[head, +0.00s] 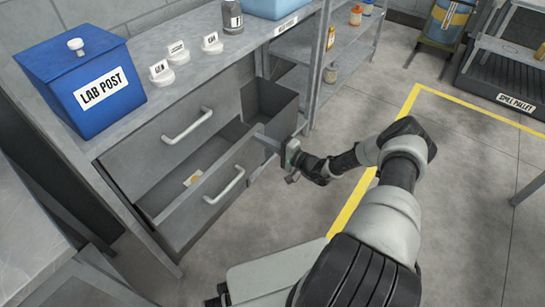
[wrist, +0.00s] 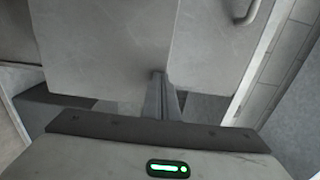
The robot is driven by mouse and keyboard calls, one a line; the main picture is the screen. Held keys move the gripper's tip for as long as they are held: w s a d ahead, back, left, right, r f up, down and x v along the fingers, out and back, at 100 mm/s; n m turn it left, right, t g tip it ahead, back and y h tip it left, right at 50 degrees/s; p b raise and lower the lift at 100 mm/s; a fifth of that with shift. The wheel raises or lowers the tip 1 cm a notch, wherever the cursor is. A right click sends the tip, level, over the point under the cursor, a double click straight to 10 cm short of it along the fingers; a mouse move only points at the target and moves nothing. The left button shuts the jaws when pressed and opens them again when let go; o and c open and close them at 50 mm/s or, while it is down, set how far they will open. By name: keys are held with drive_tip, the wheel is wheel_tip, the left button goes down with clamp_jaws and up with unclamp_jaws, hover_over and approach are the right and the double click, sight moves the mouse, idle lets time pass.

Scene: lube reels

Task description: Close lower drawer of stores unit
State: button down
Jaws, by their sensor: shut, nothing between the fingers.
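The grey stores unit (head: 120,165) has an upper drawer (head: 165,150) that looks closed, with a bar handle (head: 187,125). The lower drawer (head: 205,205) below it is pulled out, its inside showing behind the front. Its handle (head: 225,185) is a pale bar. A small yellowish item (head: 193,179) lies inside. My gripper (head: 265,139) is at the right end of the lower drawer's front, with empty, shut fingers. In the wrist view the shut fingers (wrist: 160,95) point at grey panels, and a handle shows at top right (wrist: 250,12). I cannot tell whether they touch.
A shelf rack (head: 345,50) stands to the right. Open floor (head: 470,190) with a yellow line lies right of my arm.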

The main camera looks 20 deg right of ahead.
drive_tip(key=b+x, duration=0.3)
drive_tip(key=x, duration=0.8)
drive_tip(key=shift+w+r, duration=0.2)
drive_tip(key=shift+w, duration=0.1)
drive_tip(key=shift+a, duration=0.1)
